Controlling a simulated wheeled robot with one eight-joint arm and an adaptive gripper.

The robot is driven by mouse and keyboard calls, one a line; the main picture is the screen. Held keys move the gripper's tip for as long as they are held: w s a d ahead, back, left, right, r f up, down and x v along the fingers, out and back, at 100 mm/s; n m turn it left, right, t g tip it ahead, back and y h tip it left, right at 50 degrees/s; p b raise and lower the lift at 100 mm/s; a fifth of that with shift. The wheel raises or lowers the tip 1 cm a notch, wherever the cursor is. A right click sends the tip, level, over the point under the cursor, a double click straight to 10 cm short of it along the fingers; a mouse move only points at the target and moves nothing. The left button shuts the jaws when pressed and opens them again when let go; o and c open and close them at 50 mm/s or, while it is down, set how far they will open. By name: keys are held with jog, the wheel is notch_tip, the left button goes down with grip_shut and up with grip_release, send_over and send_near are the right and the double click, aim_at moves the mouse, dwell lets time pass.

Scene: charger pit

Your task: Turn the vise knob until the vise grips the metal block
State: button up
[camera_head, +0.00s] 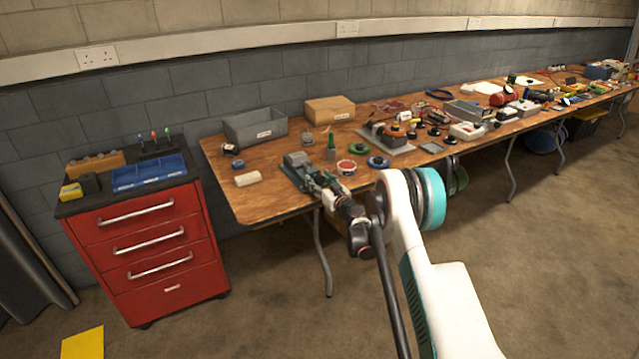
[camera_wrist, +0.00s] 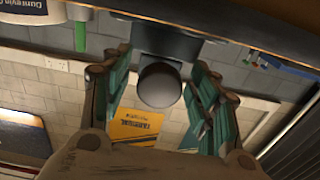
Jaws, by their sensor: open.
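The vise (camera_head: 303,170) is a grey-green device at the front edge of the wooden table in the head view. Its dark round knob (camera_wrist: 159,86) shows in the middle of the wrist view, with the darker vise body (camera_wrist: 166,42) behind it. My gripper (camera_head: 338,202) is at the table edge, at the near end of the vise. In the wrist view my gripper (camera_wrist: 161,62) is open, with one green finger on each side of the knob and visible gaps between. I cannot make out the metal block or whether the jaws touch it; my gripper hides part of the vise.
A white block (camera_head: 247,179), a blue-rimmed round item (camera_head: 378,162) and a red-topped tin (camera_head: 346,167) are near the vise. A grey bin (camera_head: 255,126) and wooden box (camera_head: 330,110) stand behind. A red drawer cabinet (camera_head: 155,250) stands left.

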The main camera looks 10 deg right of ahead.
jog(key=c, duration=1.1)
jog(key=shift+o, duration=0.2)
jog(key=shift+m, duration=0.4)
